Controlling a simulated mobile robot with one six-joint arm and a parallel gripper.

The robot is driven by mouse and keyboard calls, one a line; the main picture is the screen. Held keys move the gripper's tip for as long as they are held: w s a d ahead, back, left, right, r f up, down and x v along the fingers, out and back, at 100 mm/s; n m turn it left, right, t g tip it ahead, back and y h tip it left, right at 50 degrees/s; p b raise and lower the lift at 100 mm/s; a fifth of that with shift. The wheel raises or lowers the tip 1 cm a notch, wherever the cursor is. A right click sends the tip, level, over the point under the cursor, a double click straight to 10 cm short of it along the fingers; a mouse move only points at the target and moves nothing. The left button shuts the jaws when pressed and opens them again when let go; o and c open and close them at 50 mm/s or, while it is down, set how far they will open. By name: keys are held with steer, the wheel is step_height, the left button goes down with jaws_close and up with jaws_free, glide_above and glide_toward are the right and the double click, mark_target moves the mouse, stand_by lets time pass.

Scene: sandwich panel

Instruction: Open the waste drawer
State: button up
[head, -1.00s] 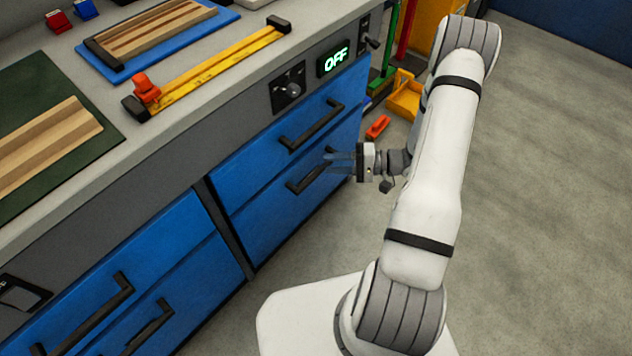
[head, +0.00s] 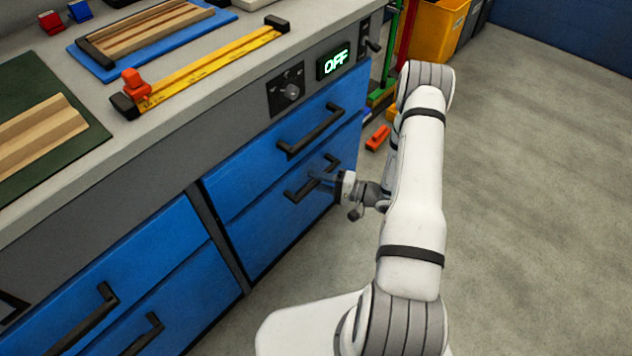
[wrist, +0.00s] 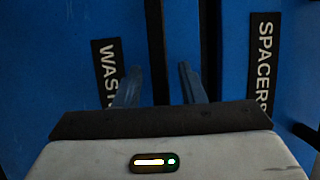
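The waste drawer (head: 262,225) is the blue lower drawer of the right-hand column, and its front looks flush with the cabinet. Its label starts "WAS" (wrist: 107,72) in the wrist view; the rest is hidden behind a finger. Its dark bar handle (head: 297,193) runs up the wrist view (wrist: 155,50). My gripper (head: 322,180) is at this handle. In the wrist view its two blue-grey fingers (wrist: 158,82) stand apart, one on each side of the bar. Whether the fingertips touch the handle cannot be told.
The spacers drawer (head: 258,165) is just above, with its own bar handle (head: 310,132). More blue drawers are at the lower left. The worktop (head: 190,110) overhangs them. An orange-red object (head: 377,137) lies on the floor beyond. The floor at right is clear.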

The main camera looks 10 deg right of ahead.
jaws_close()
stand_by(0.4)
